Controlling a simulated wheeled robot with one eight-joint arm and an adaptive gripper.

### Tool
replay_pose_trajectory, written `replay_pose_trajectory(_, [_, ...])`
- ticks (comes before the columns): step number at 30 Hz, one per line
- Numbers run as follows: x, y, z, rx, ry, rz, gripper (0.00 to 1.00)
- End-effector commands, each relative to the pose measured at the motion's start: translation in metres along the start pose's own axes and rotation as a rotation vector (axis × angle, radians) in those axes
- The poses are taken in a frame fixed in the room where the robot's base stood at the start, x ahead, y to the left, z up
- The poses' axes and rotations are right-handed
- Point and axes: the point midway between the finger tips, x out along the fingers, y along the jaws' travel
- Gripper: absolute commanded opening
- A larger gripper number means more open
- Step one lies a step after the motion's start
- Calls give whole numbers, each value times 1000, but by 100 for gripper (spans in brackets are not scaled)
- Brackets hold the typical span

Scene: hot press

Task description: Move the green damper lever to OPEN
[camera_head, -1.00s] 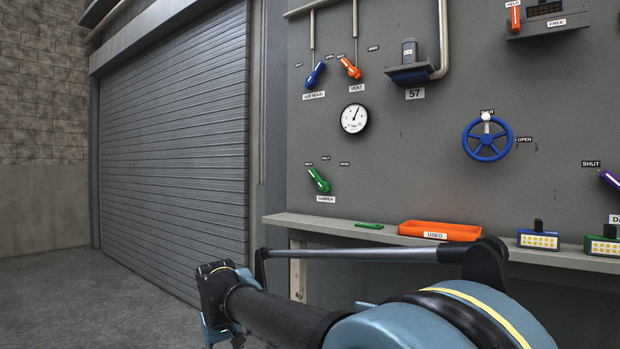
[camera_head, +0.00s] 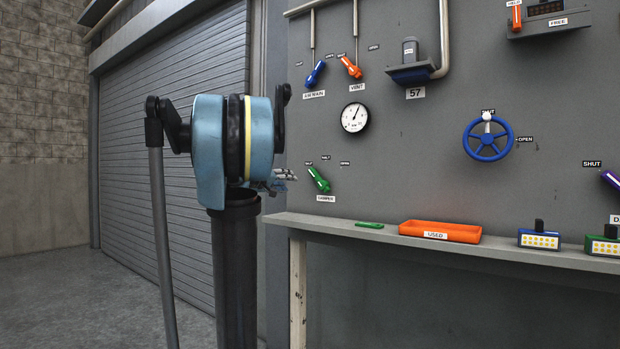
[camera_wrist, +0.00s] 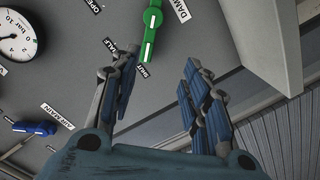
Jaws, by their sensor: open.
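The green damper lever (camera_head: 318,180) is on the grey panel above its DAMPER label (camera_head: 326,199). It tilts up and left, its tip toward the SHUT mark. It also shows at the top of the wrist view (camera_wrist: 152,25), its white stripe pointing at the SHUT label (camera_wrist: 143,70). The HALF label (camera_wrist: 109,45) and OPEN label (camera_wrist: 93,5) lie farther round the arc. My gripper (camera_wrist: 160,62) is open and empty, its fingers spread, with the lever beyond the fingertips. In the head view my gripper (camera_head: 285,176) shows just left of the lever, mostly hidden by my arm.
The blue air main lever (camera_head: 315,73), orange vent lever (camera_head: 350,67) and gauge (camera_head: 354,117) are above on the panel. Below, a shelf (camera_head: 290,221) juts out, holding a green piece (camera_head: 369,225) and an orange tray (camera_head: 440,238). A roller shutter (camera_head: 150,130) is at left.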

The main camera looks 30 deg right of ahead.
Motion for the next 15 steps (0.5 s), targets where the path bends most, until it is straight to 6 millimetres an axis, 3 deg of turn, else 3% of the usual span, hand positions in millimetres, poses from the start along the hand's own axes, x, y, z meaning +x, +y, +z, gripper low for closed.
replay_pose_trajectory(3, [15,6,-22,-8,44,35,42])
replay_pose_trajectory(6, [21,9,-30,-11,60,48,42])
replay_pose_trajectory(11, [35,10,-32,-12,64,51,42])
replay_pose_trajectory(15, [57,12,-33,-12,62,51,42])
